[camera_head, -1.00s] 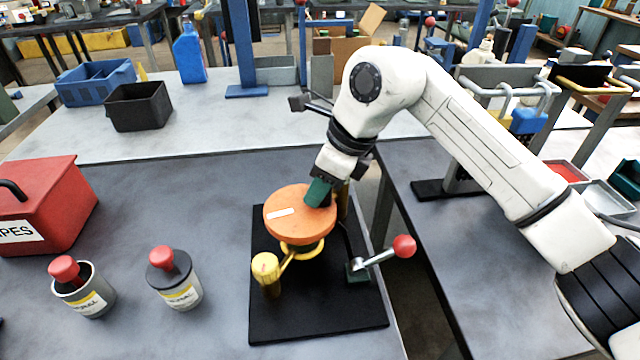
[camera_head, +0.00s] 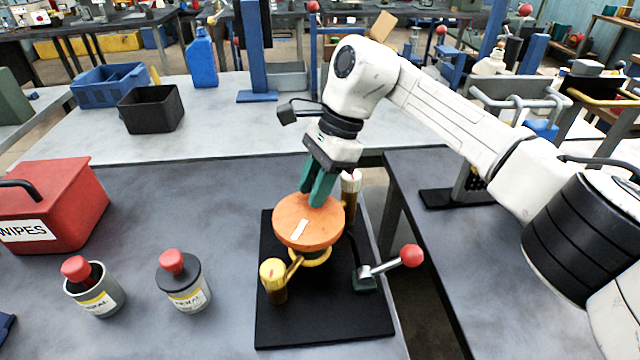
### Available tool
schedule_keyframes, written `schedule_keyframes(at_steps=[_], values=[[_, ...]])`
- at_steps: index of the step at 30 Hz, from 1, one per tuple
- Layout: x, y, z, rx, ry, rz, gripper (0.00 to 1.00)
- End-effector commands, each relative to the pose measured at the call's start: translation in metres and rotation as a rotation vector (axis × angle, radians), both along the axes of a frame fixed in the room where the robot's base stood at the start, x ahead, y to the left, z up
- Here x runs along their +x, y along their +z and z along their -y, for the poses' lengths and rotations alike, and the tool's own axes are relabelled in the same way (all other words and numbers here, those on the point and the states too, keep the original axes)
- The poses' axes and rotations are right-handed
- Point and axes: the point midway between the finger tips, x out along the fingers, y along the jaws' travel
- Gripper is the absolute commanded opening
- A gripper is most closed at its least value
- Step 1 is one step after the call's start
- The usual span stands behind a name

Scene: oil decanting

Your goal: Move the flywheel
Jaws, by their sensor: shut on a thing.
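The flywheel (camera_head: 307,228) is an orange disc with a white label strip on its top face. It sits on a yellow ring-shaped support (camera_head: 314,258) above a black base plate (camera_head: 330,328). My gripper (camera_head: 319,200) has green fingers, pointing down at the far side of the disc. The fingers are shut on the flywheel near its far edge; the exact contact is hard to see.
A yellow knob post (camera_head: 274,281) stands in front, a pale-topped post (camera_head: 350,188) behind right. A red-balled lever (camera_head: 411,256) is right of the disc. Two red-capped bottles (camera_head: 184,284) (camera_head: 95,289) and a red wipes box (camera_head: 50,205) stand left. A gap separates the tables.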

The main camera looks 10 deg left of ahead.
Motion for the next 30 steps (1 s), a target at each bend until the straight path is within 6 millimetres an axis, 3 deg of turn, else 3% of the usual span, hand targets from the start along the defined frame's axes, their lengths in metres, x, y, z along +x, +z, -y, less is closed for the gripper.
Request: schedule_keyframes(at_steps=[15, 30], values=[[-0.001, 0.001, -0.015, 0.000, 0.397, 0.004, 0.00], [-0.002, 0.001, -0.019, 0.000, 0.515, 0.004, 0.00]])
